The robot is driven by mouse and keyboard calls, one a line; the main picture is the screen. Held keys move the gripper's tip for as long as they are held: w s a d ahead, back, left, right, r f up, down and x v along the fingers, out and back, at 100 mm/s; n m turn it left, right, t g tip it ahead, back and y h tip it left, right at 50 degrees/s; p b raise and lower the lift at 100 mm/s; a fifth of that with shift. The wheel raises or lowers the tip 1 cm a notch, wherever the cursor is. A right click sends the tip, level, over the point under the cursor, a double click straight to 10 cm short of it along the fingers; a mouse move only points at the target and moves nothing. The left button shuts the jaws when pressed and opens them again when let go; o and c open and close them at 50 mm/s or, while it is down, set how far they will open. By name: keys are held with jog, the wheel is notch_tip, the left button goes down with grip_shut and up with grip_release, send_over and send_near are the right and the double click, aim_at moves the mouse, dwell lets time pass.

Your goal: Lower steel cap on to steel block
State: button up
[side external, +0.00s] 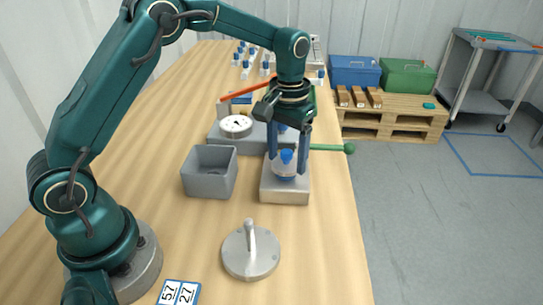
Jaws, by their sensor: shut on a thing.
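The steel block (285,196) stands near the table's right edge, below my gripper. A small pale vessel with a blue top (286,168) is at the block's upper face. My gripper (288,154) points down over the block, its blue fingers on either side of the vessel's blue top, and is shut on it. I cannot tell whether the vessel's base touches the block. The steel cap (250,258), a round grey disc with an upright handle, lies on the table at the front, apart from the block and gripper.
A grey open bin (209,174) stands left of the block. Behind it is a grey device with a round dial (235,125) and a green-knobbed lever (348,148) beyond the table edge. A number card (178,293) lies in front. Several small blue-topped vessels stand farther back.

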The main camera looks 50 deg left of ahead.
jog(key=o, duration=1.5)
jog(key=shift+r, duration=2.6)
